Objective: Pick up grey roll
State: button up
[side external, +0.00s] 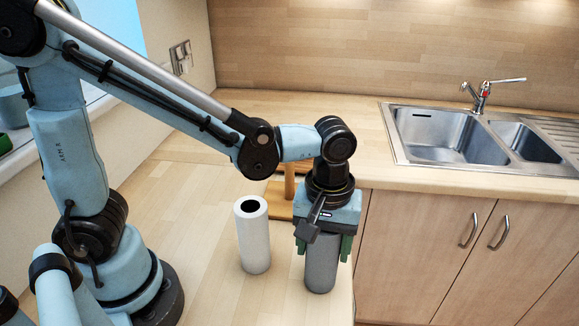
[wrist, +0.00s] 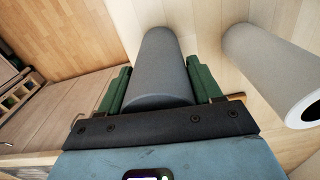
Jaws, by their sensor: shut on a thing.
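The grey roll (side external: 321,268) stands upright on the wooden counter near its front edge, under my gripper (side external: 323,249). My gripper points down, with its green fingers on both sides of the roll's upper part, and is shut on it. The wrist view shows the grey roll (wrist: 158,70) between the two green fingers of my gripper (wrist: 160,88). The roll's top end is hidden by the gripper body. I cannot tell whether the roll's foot touches the counter.
A white roll (side external: 253,238) stands upright just left of the grey roll, apart from it. A wooden stand (side external: 284,197) is behind, partly hidden by my arm. A steel sink (side external: 440,137) with a tap (side external: 482,95) is at the right. The counter (side external: 200,220) left of the white roll is clear.

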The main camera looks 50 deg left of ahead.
jog(key=s+d+r, duration=0.6)
jog(key=s+r, duration=0.4)
jog(key=r, duration=0.1)
notch_tip(320, 180, up, 11)
jog(key=w+a+n, duration=0.5)
jog(key=w+a, duration=0.7)
jog(key=w, duration=0.2)
jog(key=shift+w+a, duration=0.15)
jog(key=shift+a, duration=0.1)
jog(key=w+a+n, duration=0.1)
jog(key=a, duration=0.4)
jog(key=w+a+n, duration=0.1)
jog(key=w+a, duration=0.1)
jog(key=a, duration=0.3)
jog(key=w+a+n, duration=0.1)
jog(key=a+n, duration=0.1)
jog(key=a, duration=0.3)
jog(key=shift+w+f, duration=0.25)
jog(key=shift+f, duration=0.1)
notch_tip(320, 180, down, 12)
jog(key=shift+d, duration=0.15)
jog(key=shift+f, duration=3.45)
jog(key=shift+f, duration=0.55)
